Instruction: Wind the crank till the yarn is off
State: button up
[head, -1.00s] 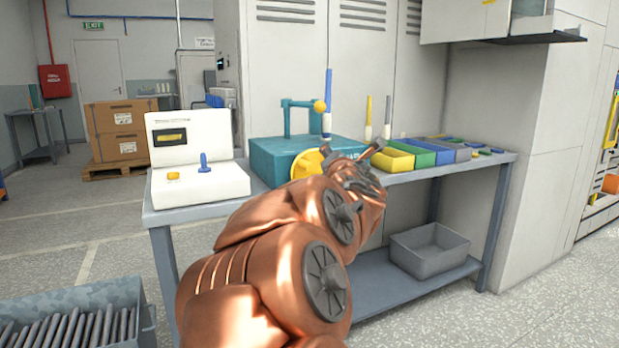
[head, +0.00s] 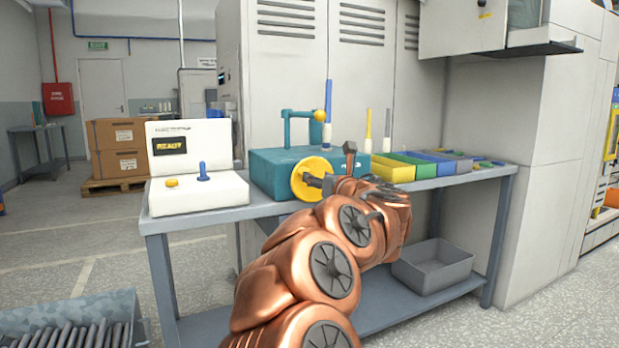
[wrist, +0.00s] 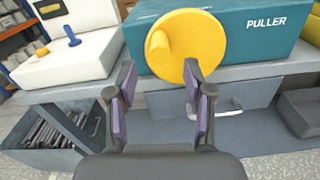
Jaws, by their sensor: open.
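The yellow crank wheel (head: 309,178) is on the front of the teal puller box (head: 268,172). In the wrist view the wheel (wrist: 205,40) faces me, with a stubby round handle (wrist: 158,44) on its left side. My gripper (wrist: 158,88) is open and empty, its two purple-padded fingers apart just below the handle, not closed around it. In the head view my gripper (head: 333,168) is just right of the wheel and hides part of the box. A blue-and-white upright bobbin (head: 328,112) stands behind a teal arm with a yellow ball (head: 319,115). I cannot make out any yarn.
A white console (head: 196,192) left of the box has a display reading READY (head: 170,145), a yellow button and a blue lever. Coloured bins (head: 393,172) line the right of the bench (head: 215,220). A grey bin (head: 432,268) sits on the shelf below.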

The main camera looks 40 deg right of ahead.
jog(key=b+x, duration=0.1)
jog(key=x, duration=0.3)
jog(key=shift+w+d+f, duration=0.1)
jog(key=shift+w+d, duration=0.05)
jog(key=shift+w, duration=0.55)
grip_shut()
